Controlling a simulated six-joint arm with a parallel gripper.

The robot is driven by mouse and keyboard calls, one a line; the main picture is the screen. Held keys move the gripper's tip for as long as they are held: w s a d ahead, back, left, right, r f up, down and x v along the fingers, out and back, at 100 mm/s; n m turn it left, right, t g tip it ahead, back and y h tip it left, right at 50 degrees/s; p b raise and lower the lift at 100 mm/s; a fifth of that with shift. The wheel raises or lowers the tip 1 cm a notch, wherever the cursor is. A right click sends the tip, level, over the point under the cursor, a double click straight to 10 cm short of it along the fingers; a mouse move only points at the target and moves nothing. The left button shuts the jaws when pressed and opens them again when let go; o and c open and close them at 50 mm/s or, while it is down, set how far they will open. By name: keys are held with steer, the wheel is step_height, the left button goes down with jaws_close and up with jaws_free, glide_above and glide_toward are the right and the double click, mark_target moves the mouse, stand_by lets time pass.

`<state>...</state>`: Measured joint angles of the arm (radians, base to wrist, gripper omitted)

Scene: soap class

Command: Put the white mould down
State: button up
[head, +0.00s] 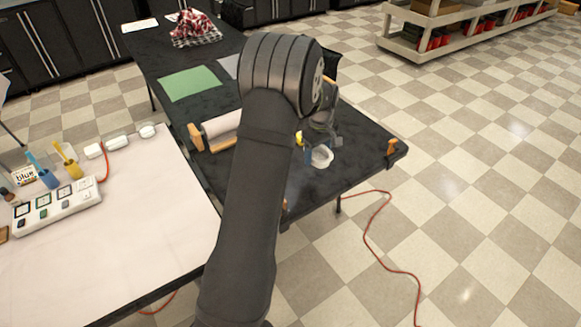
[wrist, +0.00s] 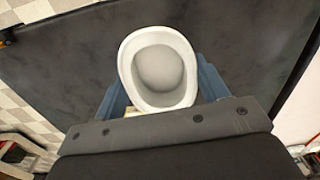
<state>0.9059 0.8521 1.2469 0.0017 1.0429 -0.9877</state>
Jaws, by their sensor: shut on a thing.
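The white mould (wrist: 159,68) is a hollow oval cup, seen from above in the wrist view with its opening facing the camera. My gripper (wrist: 160,88) is shut on it, with blue fingers on its left and right sides. In the head view the mould (head: 321,157) shows as a small white ring below my gripper (head: 320,148), over the dark table (head: 365,168). I cannot tell whether the mould touches the table. My arm hides part of the table to the left of it.
A paper roll on a wooden holder (head: 222,128) and a green sheet (head: 190,83) lie left of my arm. A wooden block (head: 391,147) is at the table's right corner. A yellow thing (head: 299,138) sits close to my gripper. Dark table around the mould is clear.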

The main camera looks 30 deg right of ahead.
steer(key=w+a+f, duration=0.1)
steer(key=w+f, duration=0.1)
steer(key=w, duration=0.1)
steer(key=w+a+f, duration=0.1)
steer(key=w+f, duration=0.1)
steer(key=w, duration=0.2)
steer(key=w+a+f, duration=0.1)
steer(key=w+f, duration=0.2)
steer(key=shift+w+a, duration=0.1)
steer(key=shift+w, duration=0.25)
steer(key=shift+f, duration=1.9)
steer(key=shift+f, duration=0.1)
steer(key=o, duration=1)
steer(key=shift+f, duration=0.1)
step_height(320, 180, up, 12)
steer(key=shift+r, duration=0.2)
steer(key=shift+f, duration=0.1)
steer(key=shift+f, duration=4.3)
